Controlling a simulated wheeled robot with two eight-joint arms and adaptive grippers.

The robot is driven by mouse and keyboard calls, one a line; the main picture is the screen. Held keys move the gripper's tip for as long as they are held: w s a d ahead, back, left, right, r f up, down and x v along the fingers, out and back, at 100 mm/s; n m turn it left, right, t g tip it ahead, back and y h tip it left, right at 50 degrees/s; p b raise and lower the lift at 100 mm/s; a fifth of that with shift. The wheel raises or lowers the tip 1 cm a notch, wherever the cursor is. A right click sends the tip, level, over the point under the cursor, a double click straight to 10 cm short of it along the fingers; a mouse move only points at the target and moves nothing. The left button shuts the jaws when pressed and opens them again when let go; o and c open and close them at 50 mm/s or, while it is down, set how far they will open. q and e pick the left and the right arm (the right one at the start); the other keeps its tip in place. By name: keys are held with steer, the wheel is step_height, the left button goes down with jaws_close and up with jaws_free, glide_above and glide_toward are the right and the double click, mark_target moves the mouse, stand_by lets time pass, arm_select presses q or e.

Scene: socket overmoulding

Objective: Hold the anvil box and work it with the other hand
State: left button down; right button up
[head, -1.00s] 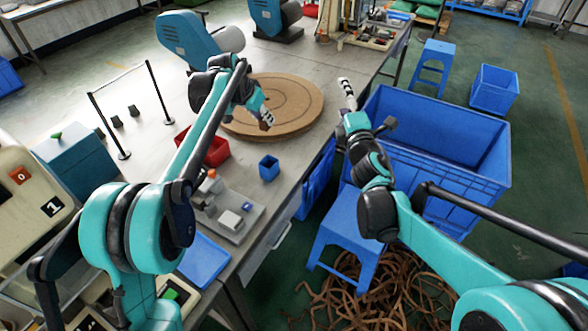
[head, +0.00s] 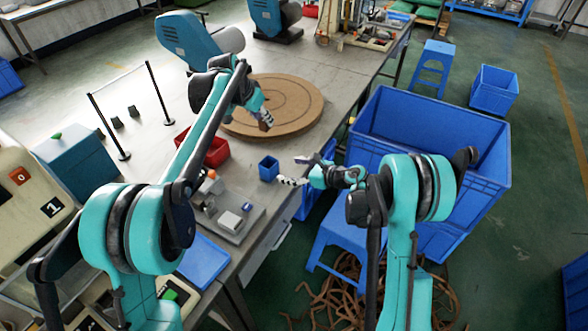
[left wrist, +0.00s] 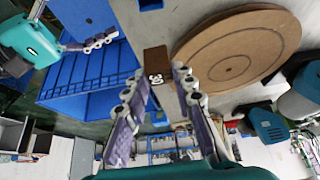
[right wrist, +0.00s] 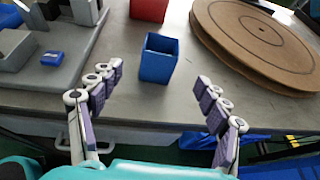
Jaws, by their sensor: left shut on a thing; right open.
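My left gripper (head: 262,112) is shut on a small brown box, which I take to be the anvil box (head: 265,123), and holds it up in front of the round brown board. In the left wrist view the brown box (left wrist: 155,59) shows beyond the fingertips (left wrist: 157,74), with a small white mark near its lower end. The fingers hide part of it. My right gripper (head: 298,170) is open and empty by the table's right edge, near a small blue cup. In the right wrist view its spread fingers (right wrist: 158,75) stand either side of this cup, not touching it.
The blue cup (head: 269,167) stands on the table between a grey fixture (head: 236,222) and the round board (head: 300,94). A red bin (head: 213,153) is behind it. A large blue crate (head: 470,175) and a blue stool (head: 345,232) stand right of the table.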

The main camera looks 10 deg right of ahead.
mark_target(274, 167)
steer(key=x, duration=1.1)
steer(key=c, duration=1.2)
steer(key=shift+c, duration=0.2)
arm_select(q)
step_height(274, 167, down, 11)
steer(key=a, duration=0.2)
steer(key=c, duration=1.2)
jaws_free()
